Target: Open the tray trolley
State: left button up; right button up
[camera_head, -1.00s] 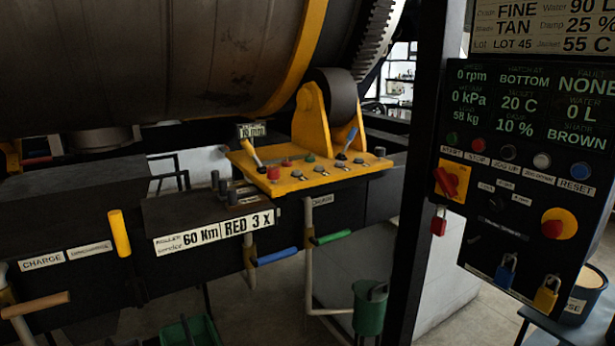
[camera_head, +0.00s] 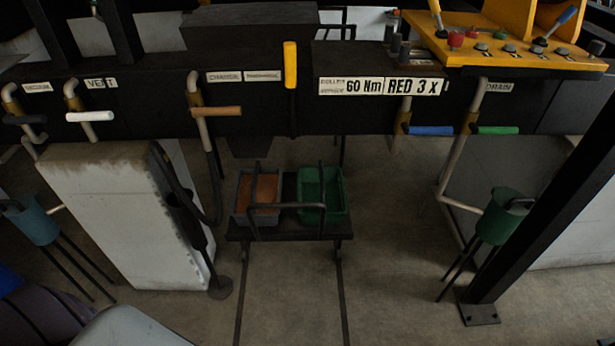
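The tray trolley (camera_head: 335,232) is a low dark platform in the middle of the head view, under the long dark beam. It carries an orange-brown filled tray (camera_head: 262,190) on the left and a green tray (camera_head: 322,190) on the right. Dark bars (camera_head: 321,185) rise around the trays, and a dark handle-like bar crosses in front of them. Two thin rails (camera_head: 240,300) run from the trolley toward me along the floor. Neither of my grippers is in view.
A pale block (camera_head: 110,215) with a dark hose and post stands left of the trolley. A teal can (camera_head: 30,220) on legs is far left. A green can (camera_head: 500,215) on legs and a slanted dark post (camera_head: 545,200) are right. Floor between the rails is clear.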

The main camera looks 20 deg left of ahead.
aim_at(290, 228)
jog(key=u, duration=0.95)
